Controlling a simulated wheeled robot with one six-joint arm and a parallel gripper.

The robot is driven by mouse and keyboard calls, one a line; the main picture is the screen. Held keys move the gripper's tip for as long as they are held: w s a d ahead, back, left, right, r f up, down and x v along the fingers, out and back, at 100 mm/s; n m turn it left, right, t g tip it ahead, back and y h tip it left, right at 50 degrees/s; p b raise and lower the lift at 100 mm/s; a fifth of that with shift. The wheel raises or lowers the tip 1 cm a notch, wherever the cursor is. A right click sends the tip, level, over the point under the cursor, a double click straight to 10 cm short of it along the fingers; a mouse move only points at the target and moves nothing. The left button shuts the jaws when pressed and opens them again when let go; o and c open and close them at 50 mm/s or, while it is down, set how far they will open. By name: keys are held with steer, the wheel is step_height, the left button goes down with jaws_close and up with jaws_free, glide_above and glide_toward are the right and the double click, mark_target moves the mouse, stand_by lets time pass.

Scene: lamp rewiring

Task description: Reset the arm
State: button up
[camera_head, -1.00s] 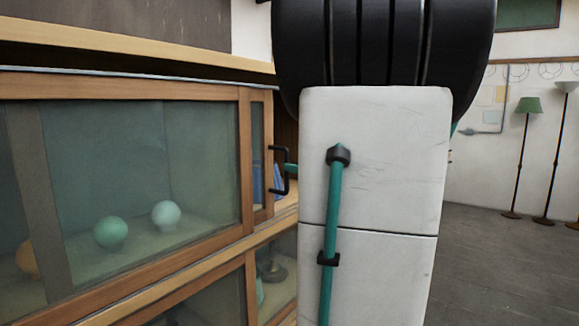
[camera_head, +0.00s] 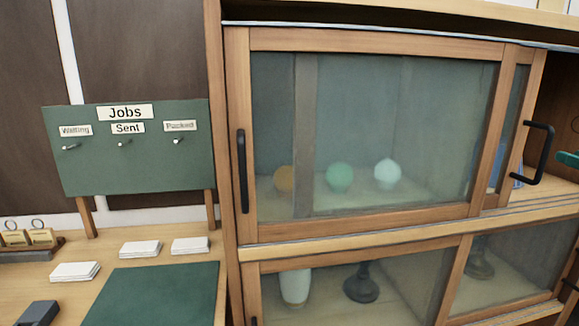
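A teal piece (camera_head: 568,158) at the right edge of the head view looks like an end part of my arm or gripper. It is just right of the black door handle (camera_head: 540,152), with a small gap seen between them. The rest of my arm is outside the picture, so I cannot see whether the gripper is open or shut. The wood-framed glass cabinet (camera_head: 375,236) fills the middle and right. Its upper right end stands open beside the handle.
Orange (camera_head: 284,178), green (camera_head: 340,176) and pale (camera_head: 387,173) globes sit behind the upper glass. A green Jobs board (camera_head: 130,165) with hooks stands left, above a bench with white card stacks (camera_head: 140,248), a green mat (camera_head: 165,295) and a dark block (camera_head: 38,313).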

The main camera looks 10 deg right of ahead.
steer(key=a+f+n+g+y, duration=0.5)
steer(key=a+f+n, duration=0.2)
steer(key=a+n, duration=0.4)
steer(key=a+f+n+g+y, duration=0.5)
steer(key=a+n, duration=0.3)
steer(key=a, duration=0.5)
steer(key=s+a+f+n+g+h, duration=0.1)
steer(key=s+a+n+g+h, duration=0.1)
steer(key=a+n, duration=0.6)
steer(key=s+a+f+n+g+h, duration=0.2)
steer(key=s+a+n, duration=0.5)
steer(key=n, duration=0.4)
steer(key=shift+a+f+g+h, duration=0.25)
steer(key=shift+a+g+h, duration=0.2)
steer(key=shift+g+h, duration=0.45)
